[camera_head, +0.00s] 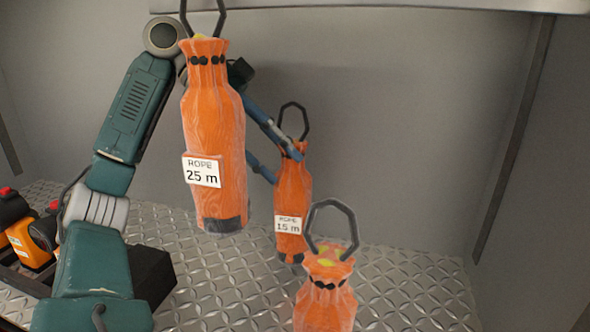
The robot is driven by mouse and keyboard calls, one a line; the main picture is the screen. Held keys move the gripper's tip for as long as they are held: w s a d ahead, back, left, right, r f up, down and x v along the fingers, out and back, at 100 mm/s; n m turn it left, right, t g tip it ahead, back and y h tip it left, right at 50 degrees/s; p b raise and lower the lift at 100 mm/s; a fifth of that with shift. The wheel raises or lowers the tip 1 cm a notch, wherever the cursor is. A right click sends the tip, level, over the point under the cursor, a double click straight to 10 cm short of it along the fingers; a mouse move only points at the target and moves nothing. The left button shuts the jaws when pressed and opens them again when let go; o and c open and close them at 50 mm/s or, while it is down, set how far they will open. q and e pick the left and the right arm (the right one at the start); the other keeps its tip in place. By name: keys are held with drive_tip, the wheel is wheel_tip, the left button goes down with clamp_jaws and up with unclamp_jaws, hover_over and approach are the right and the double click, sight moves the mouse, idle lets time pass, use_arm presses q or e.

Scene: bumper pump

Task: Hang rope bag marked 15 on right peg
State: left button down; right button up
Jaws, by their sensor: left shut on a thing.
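The orange rope bag marked 15 m (292,190) is upright in the middle of the head view, its dark loop handle standing up above it. My left gripper (283,162) is shut on this bag's upper part, with one finger near its neck and the other lower at its left side. The gripper's body is mostly hidden behind the rope bag marked 25 m (213,120). That nearer bag is upright, and its loop runs out of the top of the picture. My right gripper is not in view. No peg shows clearly.
Another orange bag (325,300) with a loop stands at the bottom edge, its label out of view. Orange and black items (30,245) sit in a dark holder at left. Diamond-plate floor (415,290) is clear at right. A grey wall (400,130) closes the back.

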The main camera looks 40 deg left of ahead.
sight(294, 170)
use_arm(q)
drive_tip(key=shift+w+d+r+p, duration=0.1)
drive_tip(key=shift+w+d+p, duration=0.2)
drive_tip(key=shift+d, duration=0.25)
drive_tip(key=shift+w+d+r+p, duration=0.1)
drive_tip(key=shift+w+d+p, duration=0.15)
drive_tip(key=shift+d, duration=0.3)
drive_tip(key=shift+w+d+f, duration=0.1)
drive_tip(key=shift+w+f, duration=0.1)
drive_tip(key=shift+s+f, duration=0.1)
drive_tip(key=shift+f, duration=1.35)
drive_tip(key=c, duration=0.9)
unclamp_jaws()
drive_tip(key=shift+f, duration=0.1)
